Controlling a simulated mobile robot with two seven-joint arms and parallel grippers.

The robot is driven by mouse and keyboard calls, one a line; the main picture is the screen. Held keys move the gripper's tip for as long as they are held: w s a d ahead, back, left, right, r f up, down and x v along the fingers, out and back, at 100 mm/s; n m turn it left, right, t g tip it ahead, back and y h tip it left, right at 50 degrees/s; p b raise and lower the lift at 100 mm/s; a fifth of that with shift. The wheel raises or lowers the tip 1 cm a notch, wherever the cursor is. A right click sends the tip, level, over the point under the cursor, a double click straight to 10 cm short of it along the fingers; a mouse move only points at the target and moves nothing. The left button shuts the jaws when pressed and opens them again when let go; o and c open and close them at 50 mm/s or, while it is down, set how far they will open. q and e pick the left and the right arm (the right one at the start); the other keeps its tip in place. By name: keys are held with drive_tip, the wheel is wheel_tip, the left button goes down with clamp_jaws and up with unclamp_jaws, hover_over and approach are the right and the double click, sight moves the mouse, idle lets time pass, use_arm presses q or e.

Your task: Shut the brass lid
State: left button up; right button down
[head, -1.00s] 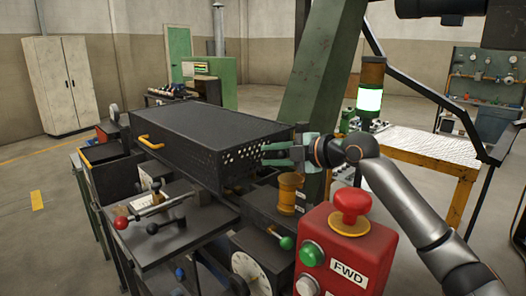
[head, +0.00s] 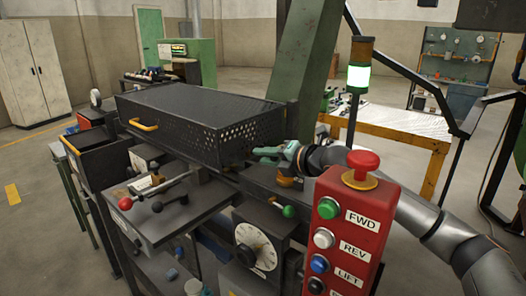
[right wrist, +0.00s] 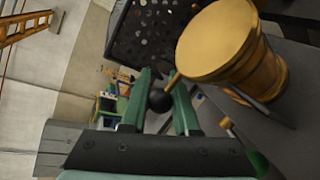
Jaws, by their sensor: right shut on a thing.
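In the right wrist view the brass lid (right wrist: 214,40) is a flat round disc at the top of the brass pot (right wrist: 262,72). It looks to lie across the rim; I cannot tell whether a small gap is left. A short brass stem runs from the lid's edge to a black ball knob (right wrist: 160,100). My right gripper's green fingers (right wrist: 164,88) are shut on that knob. My left gripper is not in view.
A dark perforated box (head: 205,118) stands close to my right gripper's left. A red button box (head: 352,228) stands in front of my right arm. A green-handled lever (head: 288,211) and a white dial (head: 255,245) sit below the pot.

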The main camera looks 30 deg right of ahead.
drive_tip(key=shift+f, duration=0.35)
idle(0.3)
drive_tip(key=c, duration=0.7)
unclamp_jaws()
drive_tip(key=shift+o, duration=0.2)
drive_tip(key=shift+s, duration=0.1)
drive_tip(key=b+v, duration=0.4)
drive_tip(key=v, duration=0.8)
drive_tip(key=shift+s, duration=0.2)
